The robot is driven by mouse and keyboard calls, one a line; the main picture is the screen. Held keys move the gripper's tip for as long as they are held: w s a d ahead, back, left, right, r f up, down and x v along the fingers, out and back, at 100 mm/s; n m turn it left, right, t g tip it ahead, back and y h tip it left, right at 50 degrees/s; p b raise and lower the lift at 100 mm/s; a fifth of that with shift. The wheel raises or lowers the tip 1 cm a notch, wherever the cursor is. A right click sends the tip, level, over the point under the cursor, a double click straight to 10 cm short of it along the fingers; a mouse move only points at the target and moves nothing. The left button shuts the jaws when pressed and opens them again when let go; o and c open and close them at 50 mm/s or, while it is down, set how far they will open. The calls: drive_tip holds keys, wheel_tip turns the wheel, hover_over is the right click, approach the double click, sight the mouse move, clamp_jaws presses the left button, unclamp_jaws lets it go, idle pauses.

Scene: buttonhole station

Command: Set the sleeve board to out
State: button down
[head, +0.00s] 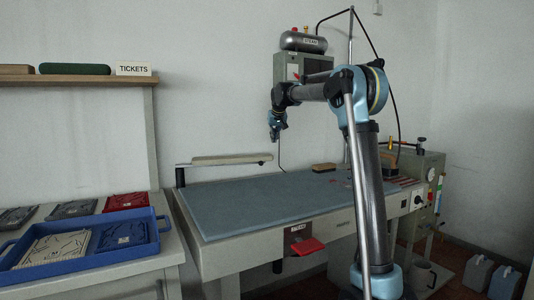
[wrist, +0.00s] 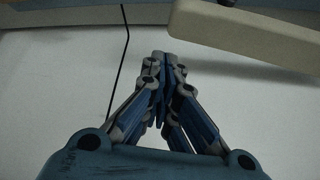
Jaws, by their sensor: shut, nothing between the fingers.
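The sleeve board (head: 231,160) is a narrow, pale padded board on an arm above the back left of the blue-grey ironing table (head: 270,197). Its arm reaches right from a dark post at the table's left back corner. In the wrist view the sleeve board (wrist: 245,38) shows at the upper right as a beige rounded end. My gripper (head: 277,138) is above and just right of the board's free end, apart from it. In the wrist view my gripper (wrist: 158,60) has its fingertips together with nothing between them.
A brown block (head: 324,167) sits at the table's back. A blue tray (head: 80,265) stands on the left side table, below a shelf (head: 80,80). Most of the ironing surface is clear.

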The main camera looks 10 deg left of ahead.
drive_tip(key=w+a, duration=0.4)
drive_tip(key=shift+w+f, duration=0.1)
drive_tip(key=shift+f, duration=0.2)
drive_tip(key=x, duration=0.9)
drive_tip(key=shift+s+d, duration=0.3)
drive_tip(key=shift+s, duration=0.6)
drive_tip(key=shift+s+d, duration=0.25)
drive_tip(key=shift+s, duration=0.65)
